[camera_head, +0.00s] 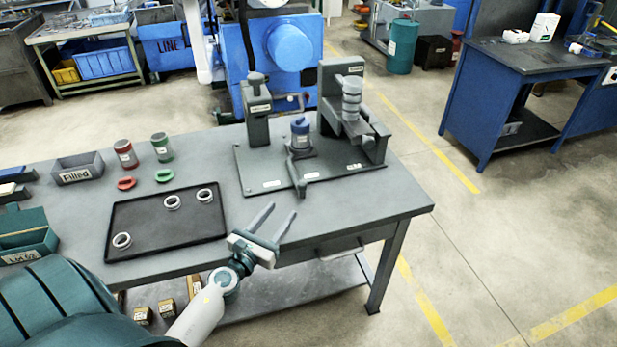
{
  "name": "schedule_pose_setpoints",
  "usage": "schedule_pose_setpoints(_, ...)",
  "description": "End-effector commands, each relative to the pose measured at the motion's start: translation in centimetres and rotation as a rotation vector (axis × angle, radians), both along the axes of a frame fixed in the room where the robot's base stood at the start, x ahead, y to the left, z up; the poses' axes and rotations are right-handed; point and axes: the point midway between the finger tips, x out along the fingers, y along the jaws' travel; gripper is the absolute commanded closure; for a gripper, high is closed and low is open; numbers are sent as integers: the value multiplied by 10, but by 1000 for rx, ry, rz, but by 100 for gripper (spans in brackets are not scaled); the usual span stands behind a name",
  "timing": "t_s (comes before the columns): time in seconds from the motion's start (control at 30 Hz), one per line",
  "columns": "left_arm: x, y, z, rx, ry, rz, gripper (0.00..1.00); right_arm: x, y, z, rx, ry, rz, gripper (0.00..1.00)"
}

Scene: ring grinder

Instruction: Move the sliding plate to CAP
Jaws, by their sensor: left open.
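The grinder rig stands on a dark base plate (251,176) at the right of the table. Its parts are a left post with a knob (256,104), a middle piece with a blue top (300,135), and a right tower (336,87) with a stack of pale rings (351,98). A dark lever-like piece (296,178) points toward the front of the base plate. I cannot tell which part is the sliding plate, and the labels are too small to read. My left gripper (279,223) is open and empty, over the table's front edge, in front of the base plate. My right gripper is not in view.
A black tray (150,228) with 3 pale rings lies left of the rig. Behind it are a red can (125,153), a green can (162,147), their lids and a bin marked Filled (78,168). The tabletop (372,205) right of the rig is clear.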

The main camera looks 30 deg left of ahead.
Motion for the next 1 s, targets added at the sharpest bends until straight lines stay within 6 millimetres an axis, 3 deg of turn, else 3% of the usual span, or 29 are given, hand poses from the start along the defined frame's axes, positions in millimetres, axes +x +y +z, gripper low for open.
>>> schedule_pose_setpoints(0.13,4,0,1,-1,-1,1,55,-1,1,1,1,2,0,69)
schedule_pose_setpoints(0.37,23,2,1,-2,-1,1,55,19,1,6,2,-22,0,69)
schedule_pose_setpoints(1.0,126,10,0,-4,-2,2,55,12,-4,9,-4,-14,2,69)
